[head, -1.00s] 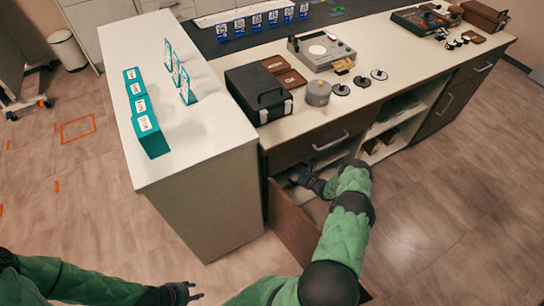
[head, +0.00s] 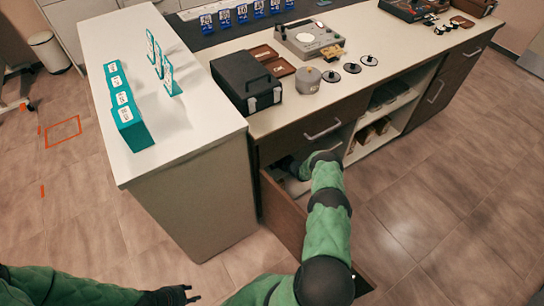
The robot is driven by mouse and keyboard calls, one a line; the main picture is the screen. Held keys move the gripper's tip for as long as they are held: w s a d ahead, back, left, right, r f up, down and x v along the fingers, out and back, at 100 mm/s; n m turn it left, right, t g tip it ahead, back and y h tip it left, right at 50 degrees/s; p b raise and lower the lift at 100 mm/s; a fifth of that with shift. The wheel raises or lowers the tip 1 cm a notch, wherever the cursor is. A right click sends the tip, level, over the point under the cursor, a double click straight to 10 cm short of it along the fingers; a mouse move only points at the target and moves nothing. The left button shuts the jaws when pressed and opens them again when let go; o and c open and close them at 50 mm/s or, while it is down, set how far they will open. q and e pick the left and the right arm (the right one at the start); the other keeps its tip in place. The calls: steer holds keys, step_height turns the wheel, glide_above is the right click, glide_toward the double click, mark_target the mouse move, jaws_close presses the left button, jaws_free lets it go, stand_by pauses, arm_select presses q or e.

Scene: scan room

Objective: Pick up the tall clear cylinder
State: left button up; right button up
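I cannot make out a tall clear cylinder in the head view. My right arm reaches into the open drawer (head: 285,215) under the counter. My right gripper (head: 290,166) is mostly hidden in the drawer's shadow, so its fingers and anything between them cannot be made out. My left gripper (head: 193,293) is at the bottom left, above the floor, with its dark fingers apart and nothing between them.
The counter holds a black case (head: 246,82), a short grey canister (head: 307,80), several black discs and a grey device (head: 308,38). Teal boxes (head: 130,122) and cards stand on the white cabinet (head: 190,115). Floor at right is clear.

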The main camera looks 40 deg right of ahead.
steer(key=shift+d+r, duration=0.1)
steer(key=c, duration=1.4)
steer(key=shift+c, duration=0.9)
steer(key=shift+r, duration=0.2)
